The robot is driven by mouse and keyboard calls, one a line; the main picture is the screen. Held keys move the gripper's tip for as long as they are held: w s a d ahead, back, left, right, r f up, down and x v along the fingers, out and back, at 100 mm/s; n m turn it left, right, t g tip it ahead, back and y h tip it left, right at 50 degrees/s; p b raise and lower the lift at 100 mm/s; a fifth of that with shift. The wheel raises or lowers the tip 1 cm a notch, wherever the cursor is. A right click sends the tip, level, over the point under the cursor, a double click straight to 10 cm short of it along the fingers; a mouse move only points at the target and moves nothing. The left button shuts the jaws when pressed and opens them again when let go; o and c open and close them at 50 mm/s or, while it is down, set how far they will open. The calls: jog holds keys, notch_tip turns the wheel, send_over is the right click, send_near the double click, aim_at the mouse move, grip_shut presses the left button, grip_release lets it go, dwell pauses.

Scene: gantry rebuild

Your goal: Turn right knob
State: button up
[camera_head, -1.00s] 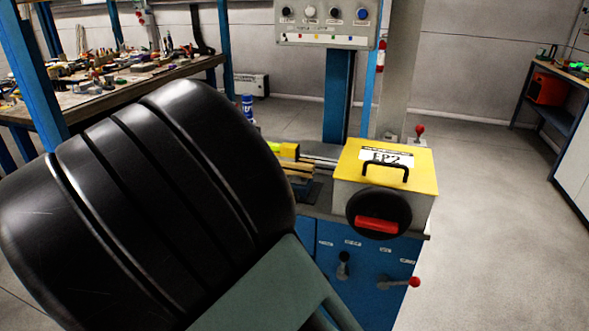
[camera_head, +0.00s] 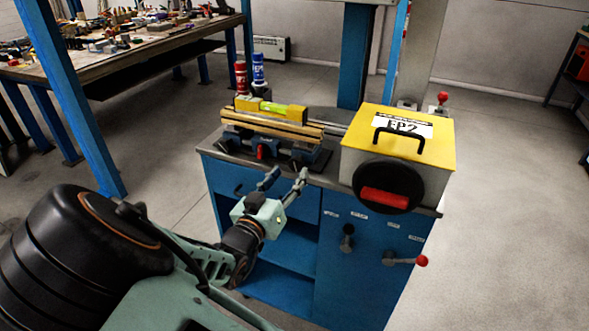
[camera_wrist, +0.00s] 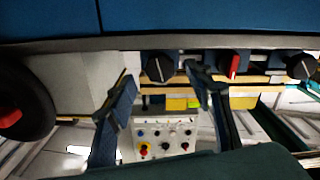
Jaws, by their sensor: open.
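My gripper (camera_head: 285,179) is open and empty, in front of the upper front edge of the blue cabinet. In the wrist view, which is upside down, its two fingers (camera_wrist: 160,82) stand apart. A black knob (camera_wrist: 159,67) with a pale line shows between the fingertips, nearest the yellow-topped box; whether they touch it cannot be told. A red knob (camera_wrist: 234,65) sits beside it, also visible in the head view (camera_head: 261,152). Another black knob (camera_wrist: 301,66) is at the picture's right edge. In the head view the black knobs are small and hard to make out.
The yellow-topped box (camera_head: 412,140) with a round black front wheel stands right of the gripper. Levers (camera_head: 347,238) stick out from the blue cabinet (camera_head: 365,280) below. A yellow level (camera_head: 270,110) lies on wooden strips. Two spray cans (camera_head: 258,70) stand behind.

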aim_at(295, 166)
jog(key=shift+x, duration=2)
jog(key=c, duration=1.1)
jog(key=shift+c, duration=0.3)
jog(key=shift+f+m+b, duration=0.1)
jog(key=shift+m+b, duration=0.3)
jog(key=m+b, duration=0.1)
jog(key=m, duration=0.1)
jog(key=shift+m+b, duration=0.3)
jog(key=shift+b, duration=0.05)
jog(key=shift+m+b, duration=0.95)
jog(key=shift+m, duration=0.45)
